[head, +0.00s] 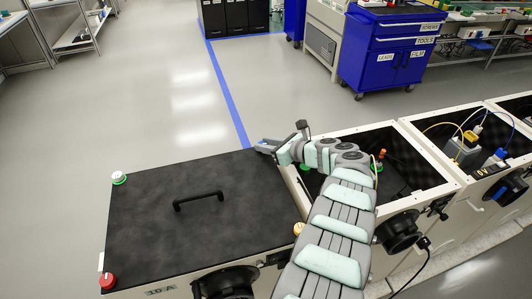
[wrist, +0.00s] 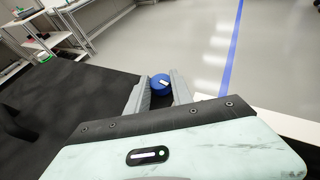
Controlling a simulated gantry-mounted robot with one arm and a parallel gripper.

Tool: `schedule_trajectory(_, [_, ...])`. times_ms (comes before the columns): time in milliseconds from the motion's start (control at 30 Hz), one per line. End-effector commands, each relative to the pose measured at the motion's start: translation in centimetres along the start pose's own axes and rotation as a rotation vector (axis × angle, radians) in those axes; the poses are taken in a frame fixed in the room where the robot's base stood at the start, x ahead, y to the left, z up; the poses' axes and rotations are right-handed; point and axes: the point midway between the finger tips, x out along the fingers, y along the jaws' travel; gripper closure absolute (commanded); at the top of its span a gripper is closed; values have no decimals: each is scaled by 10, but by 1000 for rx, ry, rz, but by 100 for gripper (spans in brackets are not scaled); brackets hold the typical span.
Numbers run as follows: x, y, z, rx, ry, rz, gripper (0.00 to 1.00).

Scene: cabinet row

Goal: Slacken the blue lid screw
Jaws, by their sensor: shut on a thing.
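The blue lid screw (wrist: 161,85) shows in the wrist view between the two fingertips of my gripper (wrist: 160,92). It is a round blue knob with a white mark on top. My gripper is shut on it. In the head view my gripper (head: 266,146) is at the far right corner of the black lid (head: 150,215). The blue screw cannot be made out clearly there, as my gripper covers it.
The lid has a black handle (head: 198,201), a green-ringed screw (head: 119,178), a red screw (head: 107,281) and a yellow screw (head: 299,229). Open cabinets (head: 405,160) stand to the right. A blue tool cart (head: 385,50) stands on the floor behind.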

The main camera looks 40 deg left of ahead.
Motion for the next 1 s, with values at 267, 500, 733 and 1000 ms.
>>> schedule_trajectory(267, [1,2,-3,-5,3,20,100])
schedule_trajectory(500, [1,1,-2,-5,4,20,100])
schedule_trajectory(733, [1,1,-2,-5,3,19,61])
schedule_trajectory(1000, [0,0,-1,-6,1,17,50])
